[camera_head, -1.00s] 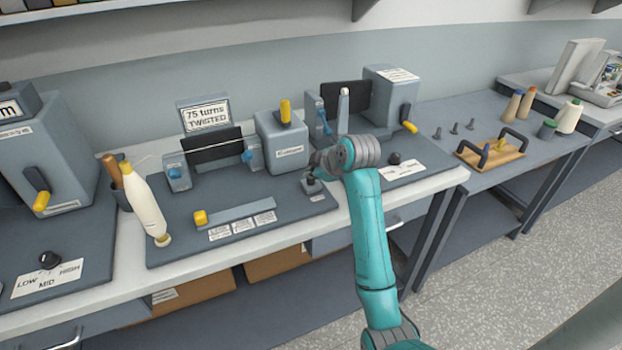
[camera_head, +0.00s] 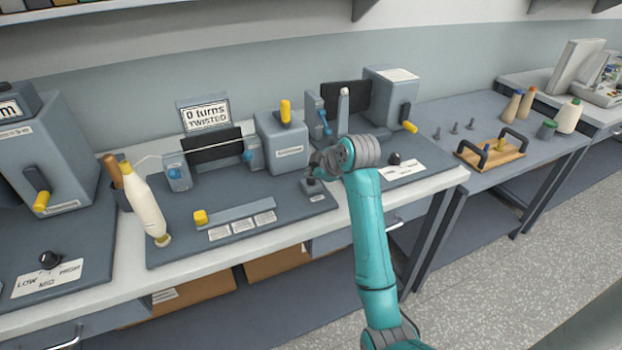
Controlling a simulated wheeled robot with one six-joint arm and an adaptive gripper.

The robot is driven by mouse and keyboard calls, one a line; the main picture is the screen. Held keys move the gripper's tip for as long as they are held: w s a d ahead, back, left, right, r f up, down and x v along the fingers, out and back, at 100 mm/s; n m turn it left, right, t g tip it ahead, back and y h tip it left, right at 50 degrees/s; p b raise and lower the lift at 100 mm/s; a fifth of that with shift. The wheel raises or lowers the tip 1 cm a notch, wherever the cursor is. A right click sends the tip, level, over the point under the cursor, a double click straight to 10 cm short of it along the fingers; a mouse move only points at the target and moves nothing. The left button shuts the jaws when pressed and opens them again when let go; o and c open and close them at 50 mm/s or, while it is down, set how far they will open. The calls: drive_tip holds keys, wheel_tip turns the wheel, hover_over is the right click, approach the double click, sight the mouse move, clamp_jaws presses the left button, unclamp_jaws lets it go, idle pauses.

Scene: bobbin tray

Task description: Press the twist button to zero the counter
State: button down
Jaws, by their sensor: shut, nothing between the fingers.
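The counter display (camera_head: 207,115) stands at the back of the middle station and reads "0 turns TWISTED". My gripper (camera_head: 310,185) is shut and empty, pointing down at the right end of the station's dark base plate (camera_head: 180,238). It is over a small dark button block (camera_head: 313,188) there. The fingertips seem to be at or on its top; my gripper hides part of it, so I cannot tell whether they touch.
A yellow-handled slider (camera_head: 200,217) and a grey box with a yellow lever (camera_head: 285,112) sit left of my gripper. A knob (camera_head: 394,158) lies to the right. A wooden bobbin tray (camera_head: 510,153) is on the right bench.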

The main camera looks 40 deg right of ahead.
sight(313, 181)
drive_tip(key=shift+r, duration=0.65)
drive_tip(key=shift+r, duration=2.5)
drive_tip(key=shift+s, duration=0.15)
